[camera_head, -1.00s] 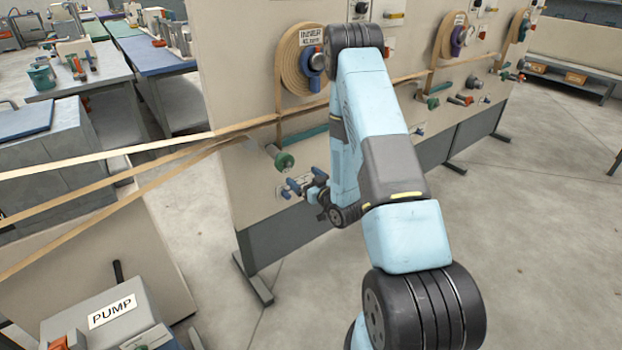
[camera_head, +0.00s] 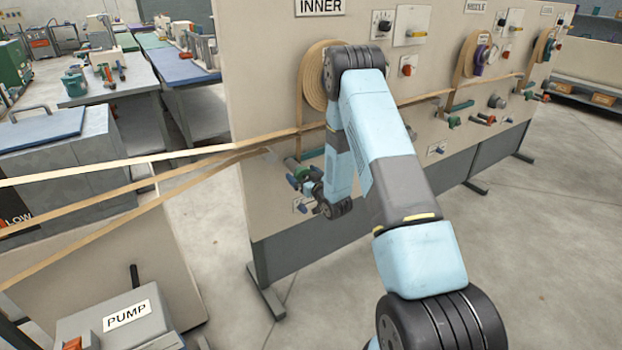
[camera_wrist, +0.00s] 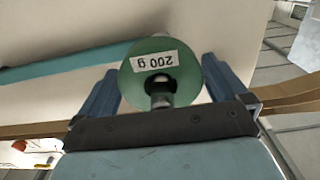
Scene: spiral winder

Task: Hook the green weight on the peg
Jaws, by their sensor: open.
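The green weight (camera_wrist: 147,70) is a round disc with a "200 g" label, upside down in the wrist view. It lies between the two blue fingers of my gripper (camera_wrist: 155,88), with a visible gap at the right finger. A grey metal piece shows in its central opening. In the head view, the weight (camera_head: 303,172) shows as a small green shape at the panel, partly covered by my gripper (camera_head: 300,178). A short stub stands out from the panel there. I cannot tell whether it is the peg or whether the weight hangs on it. My gripper is open.
The upright beige panel (camera_head: 262,60) carries tape rolls (camera_head: 313,78), knobs and similar stations to the right. Tan tapes (camera_head: 100,205) run from it to the left. A teal bar (camera_wrist: 60,62) passes beside the weight. A PUMP box (camera_head: 110,325) stands at front left.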

